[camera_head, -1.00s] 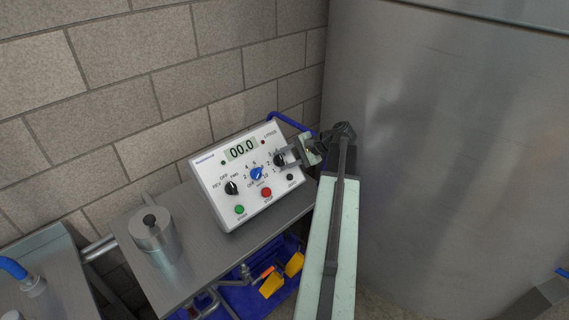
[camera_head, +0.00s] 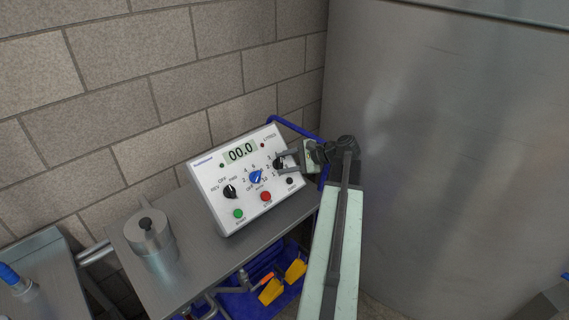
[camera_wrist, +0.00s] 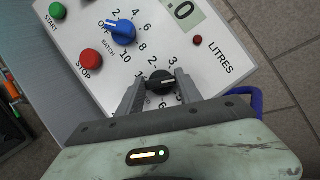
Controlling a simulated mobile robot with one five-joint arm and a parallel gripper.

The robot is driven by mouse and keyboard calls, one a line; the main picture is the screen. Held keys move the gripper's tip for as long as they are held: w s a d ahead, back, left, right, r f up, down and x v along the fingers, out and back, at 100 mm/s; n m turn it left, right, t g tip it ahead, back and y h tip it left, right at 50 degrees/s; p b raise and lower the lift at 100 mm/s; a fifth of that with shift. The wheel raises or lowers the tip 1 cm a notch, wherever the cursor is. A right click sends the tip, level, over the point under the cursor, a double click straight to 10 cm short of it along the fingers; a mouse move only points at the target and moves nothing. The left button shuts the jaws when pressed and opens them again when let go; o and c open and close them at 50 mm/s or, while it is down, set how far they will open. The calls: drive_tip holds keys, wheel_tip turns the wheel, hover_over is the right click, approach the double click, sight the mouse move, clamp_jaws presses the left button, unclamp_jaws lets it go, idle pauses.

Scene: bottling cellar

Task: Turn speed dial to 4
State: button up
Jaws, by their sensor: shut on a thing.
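The speed dial (camera_wrist: 160,84) is a black knob with a white pointer line on the right of the white control panel (camera_wrist: 80,45); the head view shows it at the panel's right side (camera_head: 279,163). In the wrist view its pointer points right. The 1, 2 and 3 around it are readable; the mark at the pointer's end is hidden by a finger. My gripper (camera_wrist: 159,88) has one grey finger on each side of the knob and is shut on it. In the head view the gripper (camera_head: 281,163) reaches in from the right.
A blue batch knob (camera_wrist: 120,32), red stop button (camera_wrist: 90,61) and green start button (camera_wrist: 57,11) are close by. A black direction knob (camera_head: 230,191) is left of them. A lidded metal pot (camera_head: 150,238) stands on the steel shelf (camera_head: 195,247). A large steel tank (camera_head: 430,150) fills the right side.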

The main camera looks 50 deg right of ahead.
drive_tip(key=o, duration=1.4)
drive_tip(key=p+v, duration=0.3)
drive_tip(key=v, duration=0.5)
drive_tip(key=shift+f+p, duration=0.1)
drive_tip(key=shift+p, duration=0.25)
